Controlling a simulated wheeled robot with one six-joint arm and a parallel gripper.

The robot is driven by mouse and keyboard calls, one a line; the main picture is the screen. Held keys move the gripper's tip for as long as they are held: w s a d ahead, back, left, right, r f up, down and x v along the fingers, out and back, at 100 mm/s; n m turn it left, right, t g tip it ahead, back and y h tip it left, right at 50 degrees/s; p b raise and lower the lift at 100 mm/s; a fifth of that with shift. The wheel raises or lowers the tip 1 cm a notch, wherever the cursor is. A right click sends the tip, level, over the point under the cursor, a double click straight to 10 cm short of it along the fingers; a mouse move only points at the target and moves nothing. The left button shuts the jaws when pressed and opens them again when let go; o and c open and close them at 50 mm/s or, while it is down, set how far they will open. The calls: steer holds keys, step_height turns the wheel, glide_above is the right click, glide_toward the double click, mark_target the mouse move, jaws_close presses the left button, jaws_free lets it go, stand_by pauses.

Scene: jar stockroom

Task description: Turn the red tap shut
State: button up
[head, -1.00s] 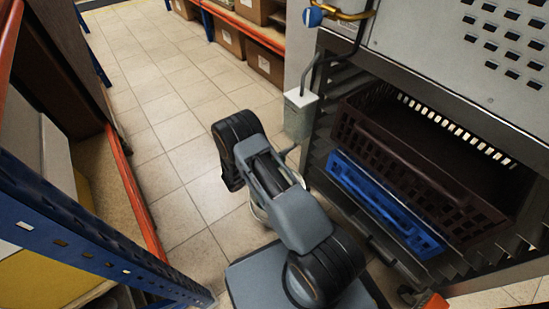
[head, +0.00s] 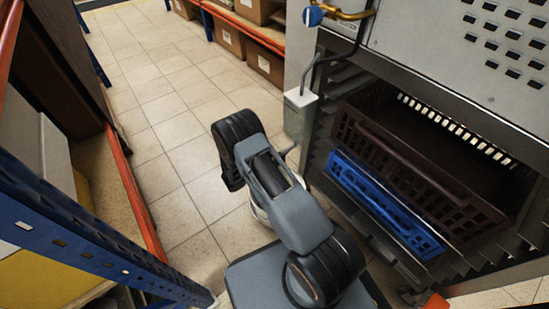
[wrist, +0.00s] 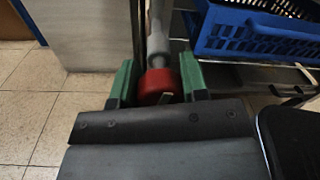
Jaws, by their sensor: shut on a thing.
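The red tap (wrist: 160,84) shows in the wrist view as a round red knob at the end of a grey pipe. My gripper (wrist: 158,78) has its two green fingers on either side of the knob and is shut on it. The lower edge of the knob is partly hidden by the dark gripper body. In the head view the red tap and my fingers are hidden; only my arm shows there.
A blue crate (head: 385,207) and a brown crate (head: 425,165) sit in the metal rack at the right. A blue-handled tap (head: 313,16) is on a brass pipe above. A blue shelf upright (head: 85,240) stands at the left. The tiled aisle (head: 165,110) is clear.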

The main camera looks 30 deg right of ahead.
steer(key=m, duration=0.4)
steer(key=shift+f+b, duration=0.1)
steer(key=shift+b, duration=0.25)
steer(key=m+b, duration=0.1)
steer(key=m, duration=0.3)
steer(key=shift+s, duration=0.1)
steer(key=m+b, duration=0.1)
steer(key=m, duration=0.2)
steer(key=shift+f, duration=0.1)
steer(key=shift+m+t+y+b, duration=0.3)
steer(key=shift+m+b, duration=0.65)
steer(key=shift+m, duration=1.05)
steer(key=o, duration=0.9)
steer(key=shift+a, duration=0.1)
steer(key=p+v, duration=0.3)
steer(key=v, duration=1)
steer(key=shift+s+a+p, duration=0.1)
steer(key=shift+a+p, duration=0.25)
steer(key=shift+p, duration=0.05)
